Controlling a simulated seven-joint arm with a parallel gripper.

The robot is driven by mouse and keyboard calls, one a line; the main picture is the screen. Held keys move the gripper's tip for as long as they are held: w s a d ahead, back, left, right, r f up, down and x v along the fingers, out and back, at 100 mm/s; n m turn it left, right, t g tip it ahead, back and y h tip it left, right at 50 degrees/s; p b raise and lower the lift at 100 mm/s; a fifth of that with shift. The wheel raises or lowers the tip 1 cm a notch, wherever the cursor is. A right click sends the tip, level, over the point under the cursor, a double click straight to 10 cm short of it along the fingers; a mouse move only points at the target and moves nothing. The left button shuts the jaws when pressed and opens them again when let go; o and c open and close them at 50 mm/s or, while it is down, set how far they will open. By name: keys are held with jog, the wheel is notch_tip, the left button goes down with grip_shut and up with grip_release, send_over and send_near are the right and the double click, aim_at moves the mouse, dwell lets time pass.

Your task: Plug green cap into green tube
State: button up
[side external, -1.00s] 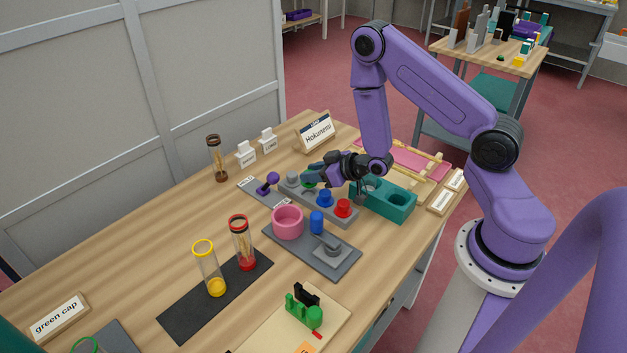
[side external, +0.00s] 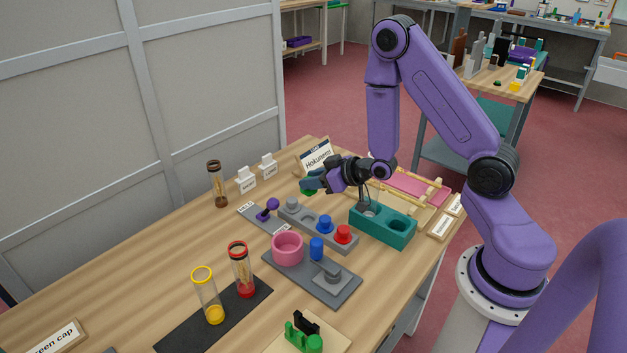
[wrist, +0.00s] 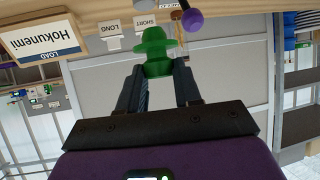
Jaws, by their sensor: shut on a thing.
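The green cap (wrist: 155,50) is held between the fingers of my gripper (wrist: 157,85) in the wrist view, with its wider brim and narrower top showing. The rack holds a grey cap (side external: 291,203), a blue cap (side external: 325,222) and a red cap (side external: 342,233). The green tube cannot be made out in the current frames.
A pink cup (side external: 287,247) and a grey fixture (side external: 326,275) are in front. A yellow tube (side external: 208,293) and a red tube (side external: 242,268) stand on a dark mat.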

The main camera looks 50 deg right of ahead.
jog(key=shift+r, duration=0.1)
notch_tip(320, 180, up, 17)
jog(key=w+a+n+y, duration=0.1)
jog(key=w+a, duration=0.2)
jog(key=a, duration=0.5)
jog(key=w+a+n+y, duration=0.1)
jog(key=w+a, duration=0.3)
jog(key=a, duration=0.4)
jog(key=s+a+n+g+y, duration=0.1)
jog(key=s+a+n+y, duration=0.1)
jog(key=a, duration=1.3)
jog(key=s+a+n+g+y, duration=0.2)
jog(key=s+a, duration=0.1)
jog(key=a, duration=1.3)
jog(key=s+a+f+n, duration=0.1)
jog(key=s+a+f, duration=0.1)
jog(key=s+a, duration=0.2)
jog(key=s+a+f+n+g+y, duration=0.1)
jog(key=s+a+f, duration=0.2)
jog(key=a, duration=0.5)
jog(key=shift+s+a, duration=0.35)
jog(key=shift+s, duration=0.15)
jog(key=shift+f, duration=2.95)
